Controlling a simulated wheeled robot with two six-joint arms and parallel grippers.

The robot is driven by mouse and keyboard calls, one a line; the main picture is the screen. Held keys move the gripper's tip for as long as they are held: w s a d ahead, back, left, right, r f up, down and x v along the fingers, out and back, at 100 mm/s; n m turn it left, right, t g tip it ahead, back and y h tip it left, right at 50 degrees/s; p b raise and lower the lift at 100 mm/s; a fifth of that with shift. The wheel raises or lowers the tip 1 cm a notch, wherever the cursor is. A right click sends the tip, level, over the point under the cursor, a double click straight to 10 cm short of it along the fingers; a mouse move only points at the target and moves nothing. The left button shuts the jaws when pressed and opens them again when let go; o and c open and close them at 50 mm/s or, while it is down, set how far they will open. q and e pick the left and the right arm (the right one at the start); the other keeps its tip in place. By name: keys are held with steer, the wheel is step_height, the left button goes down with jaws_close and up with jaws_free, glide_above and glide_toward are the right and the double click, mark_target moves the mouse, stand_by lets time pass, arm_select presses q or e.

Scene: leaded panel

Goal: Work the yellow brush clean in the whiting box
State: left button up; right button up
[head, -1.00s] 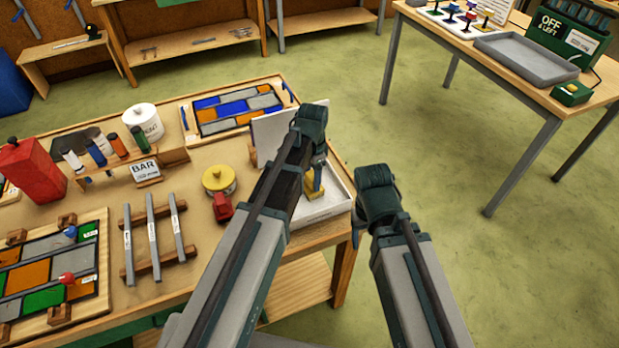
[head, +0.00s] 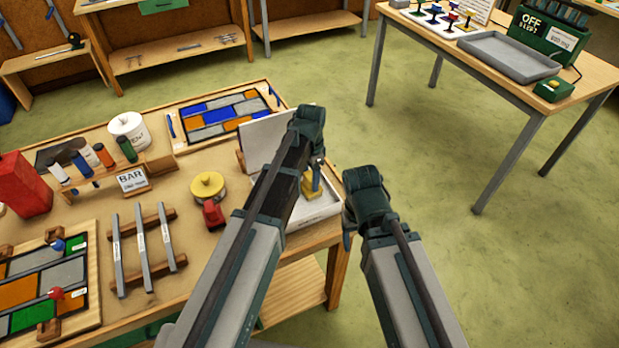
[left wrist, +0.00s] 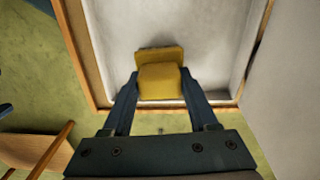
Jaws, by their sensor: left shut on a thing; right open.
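The yellow brush (head: 311,189) is in my left gripper (head: 317,168), which is shut on it. In the left wrist view the brush's yellow block (left wrist: 160,80) sits between the two fingers, over the pale floor of the whiting box (left wrist: 205,45). The whiting box (head: 318,211) is a shallow white box at the bench's right corner, its pale lid raised behind. My left arm hides part of the box. I cannot tell whether the bristles touch the floor. My right gripper (head: 349,226) is open and empty, right of the box; its fingers are mostly hidden.
A round yellow-lidded tin (head: 208,188) and a red object (head: 213,214) stand left of my left arm. A leaded panel (head: 220,110) lies behind the box. Grey bars (head: 142,245) rest on wooden racks. Green floor is clear to the right, up to another table (head: 470,83).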

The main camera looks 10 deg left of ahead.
arm_select(q)
steer(key=shift+r+p, duration=2.95)
steer(key=shift+r, duration=0.1)
steer(key=shift+f, duration=0.1)
steer(key=shift+s, duration=0.1)
